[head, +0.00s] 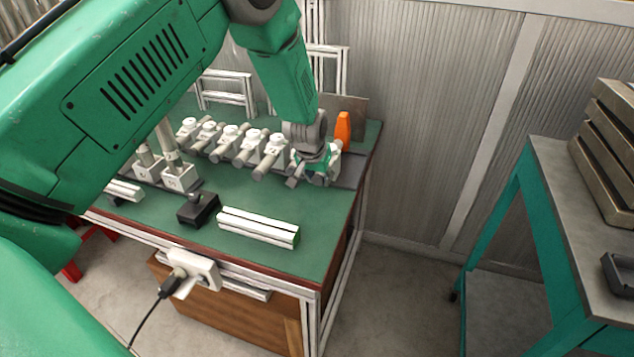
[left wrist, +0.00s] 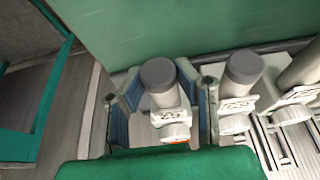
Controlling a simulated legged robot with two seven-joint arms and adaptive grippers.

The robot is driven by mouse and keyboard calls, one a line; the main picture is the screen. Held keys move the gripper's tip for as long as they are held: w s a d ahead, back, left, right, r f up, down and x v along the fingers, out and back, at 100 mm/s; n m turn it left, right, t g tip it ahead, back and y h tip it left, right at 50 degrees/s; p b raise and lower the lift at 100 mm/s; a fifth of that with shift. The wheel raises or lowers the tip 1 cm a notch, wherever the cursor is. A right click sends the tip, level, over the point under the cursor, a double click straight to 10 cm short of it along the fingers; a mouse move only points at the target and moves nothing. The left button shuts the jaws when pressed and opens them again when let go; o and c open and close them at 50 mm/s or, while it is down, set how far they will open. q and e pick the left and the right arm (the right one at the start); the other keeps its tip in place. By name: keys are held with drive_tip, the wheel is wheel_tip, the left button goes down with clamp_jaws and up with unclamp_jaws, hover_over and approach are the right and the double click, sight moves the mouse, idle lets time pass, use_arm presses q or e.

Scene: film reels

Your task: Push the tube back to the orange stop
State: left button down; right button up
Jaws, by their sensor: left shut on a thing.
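The tube (left wrist: 158,76) is a light cylinder with a dark grey cap and a white clamp at its lower end. In the left wrist view it sits between the two blue-lined fingers of my left gripper (left wrist: 162,96), which is shut on it. In the head view my left gripper (head: 316,168) is at the right end of a row of similar tubes and hides most of this one. The orange stop (head: 343,130) stands upright just behind the gripper. A small orange patch shows below the tube in the wrist view. The right gripper is out of view.
A neighbouring tube (left wrist: 240,75) stands close to one finger; several more line up along the green bench (head: 228,186). A black block (head: 198,208) and a white profile bar (head: 258,227) lie nearer the front. A teal-legged table (head: 560,180) stands apart on the right.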

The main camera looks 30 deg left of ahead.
use_arm(q)
drive_tip(key=shift+w+a+r, duration=0.1)
drive_tip(key=shift+w+a, duration=0.1)
drive_tip(key=shift+w, duration=0.5)
drive_tip(key=shift+w+a, duration=0.15)
drive_tip(key=shift+w, duration=0.55)
drive_tip(key=c, duration=1.2)
unclamp_jaws()
drive_tip(key=shift+s, duration=0.1)
drive_tip(key=v, duration=1.2)
drive_tip(key=shift+s, duration=0.1)
